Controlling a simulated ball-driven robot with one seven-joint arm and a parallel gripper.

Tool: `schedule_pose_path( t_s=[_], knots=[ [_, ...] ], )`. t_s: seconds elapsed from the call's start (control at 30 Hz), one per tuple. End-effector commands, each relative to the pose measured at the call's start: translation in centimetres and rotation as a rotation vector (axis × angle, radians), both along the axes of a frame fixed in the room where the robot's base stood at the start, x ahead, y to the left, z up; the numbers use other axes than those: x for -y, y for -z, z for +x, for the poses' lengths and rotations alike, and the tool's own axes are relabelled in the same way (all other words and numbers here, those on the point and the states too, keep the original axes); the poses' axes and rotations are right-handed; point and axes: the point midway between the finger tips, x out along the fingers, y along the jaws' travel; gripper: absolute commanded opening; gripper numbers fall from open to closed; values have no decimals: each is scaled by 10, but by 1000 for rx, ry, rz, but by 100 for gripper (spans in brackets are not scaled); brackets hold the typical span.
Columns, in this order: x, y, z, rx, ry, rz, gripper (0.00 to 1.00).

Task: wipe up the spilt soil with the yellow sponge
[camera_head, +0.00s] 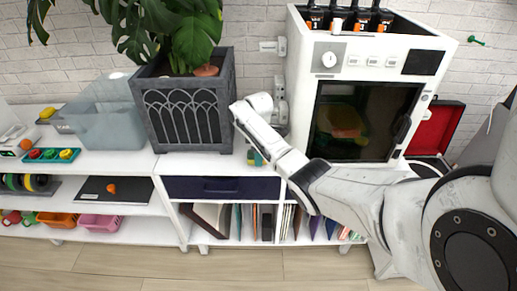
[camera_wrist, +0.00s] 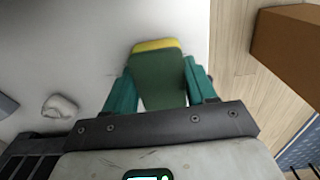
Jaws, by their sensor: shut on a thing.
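The yellow sponge (camera_wrist: 156,45), with a yellow layer and a dark green face, is between the two teal fingers of my gripper (camera_wrist: 158,72) in the wrist view. My gripper is shut on it. The sponge is over or against a white surface (camera_wrist: 110,35); I cannot tell whether it touches. In the head view my gripper (camera_head: 255,158) is low in front of the white shelf top, right of the planter, mostly hidden by my arm.
A grey planter (camera_head: 185,125) with a large-leaved plant stands left of my arm. A white 3D printer (camera_head: 440,65) stands right. A translucent bin (camera_head: 105,115) is further left.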

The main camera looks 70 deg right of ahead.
Motion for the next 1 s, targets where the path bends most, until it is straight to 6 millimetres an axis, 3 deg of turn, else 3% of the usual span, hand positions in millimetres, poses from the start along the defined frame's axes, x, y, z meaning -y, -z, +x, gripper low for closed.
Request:
schedule_pose_path(
  t_s=[0.6,1.0],
  knots=[
    [-30,1,-13,-1,3,3,32],
    [-33,3,-14,0,0,0,32]
  ],
)
